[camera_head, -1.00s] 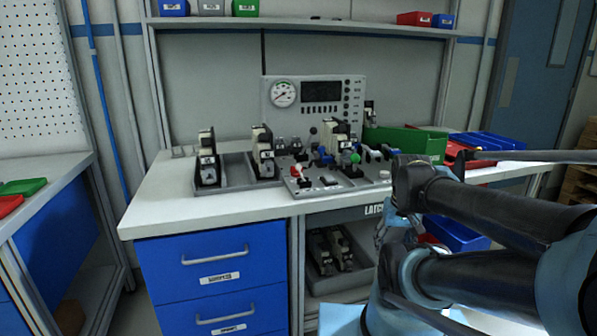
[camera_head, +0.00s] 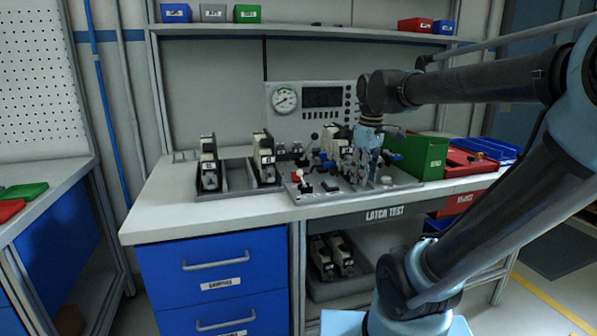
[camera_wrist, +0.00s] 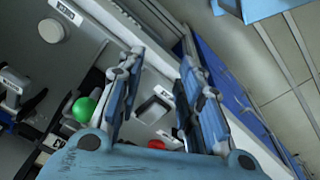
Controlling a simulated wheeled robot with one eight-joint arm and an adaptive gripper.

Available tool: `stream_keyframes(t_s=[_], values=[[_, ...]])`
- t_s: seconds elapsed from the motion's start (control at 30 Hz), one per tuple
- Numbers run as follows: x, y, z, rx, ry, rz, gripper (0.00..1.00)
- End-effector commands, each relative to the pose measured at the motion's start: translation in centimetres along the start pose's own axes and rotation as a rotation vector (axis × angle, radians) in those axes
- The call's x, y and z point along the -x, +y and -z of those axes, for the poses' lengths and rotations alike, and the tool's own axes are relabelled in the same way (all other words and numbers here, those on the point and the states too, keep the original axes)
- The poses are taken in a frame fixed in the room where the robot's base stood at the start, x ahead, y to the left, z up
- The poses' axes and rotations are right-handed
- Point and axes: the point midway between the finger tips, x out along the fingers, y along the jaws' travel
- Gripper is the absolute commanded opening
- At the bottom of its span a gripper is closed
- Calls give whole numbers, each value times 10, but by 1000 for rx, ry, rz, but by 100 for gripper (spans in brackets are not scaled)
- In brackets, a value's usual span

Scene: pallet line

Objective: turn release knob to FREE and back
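The test panel (camera_head: 402,184) lies on the bench with levers, switches and small knobs on it. My gripper (camera_head: 356,178) points down over its right half and hides part of it. In the wrist view my gripper (camera_wrist: 158,75) is open, its fingers apart with nothing clamped. A green ball knob (camera_wrist: 84,109) is beside one finger. A pale round knob (camera_wrist: 52,30) sits apart near a label; it also shows at the panel's right (camera_head: 386,181). I cannot tell which control is the release knob.
Two black-and-white latch units (camera_head: 208,165) (camera_head: 263,160) stand left of the panel. A gauge box (camera_head: 310,98) stands behind. A green bin (camera_head: 425,158) and red and blue trays are close on the right. The bench's front left is clear.

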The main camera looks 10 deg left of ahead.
Motion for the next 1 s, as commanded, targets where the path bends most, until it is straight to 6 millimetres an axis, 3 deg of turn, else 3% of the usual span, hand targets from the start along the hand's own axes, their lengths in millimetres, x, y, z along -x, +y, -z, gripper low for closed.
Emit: stream_keyframes(t_s=[0.03, 0.3, 0.6, 0.8, 1.0], values=[[12, 2, 19, 73, -4, 7, 33], [65, 3, 112, 479, -24, 44, 33], [105, -17, 210, 898, -40, 86, 33], [115, -28, 242, 1042, -44, 102, 33], [109, -31, 247, 1068, -44, 104, 33]])
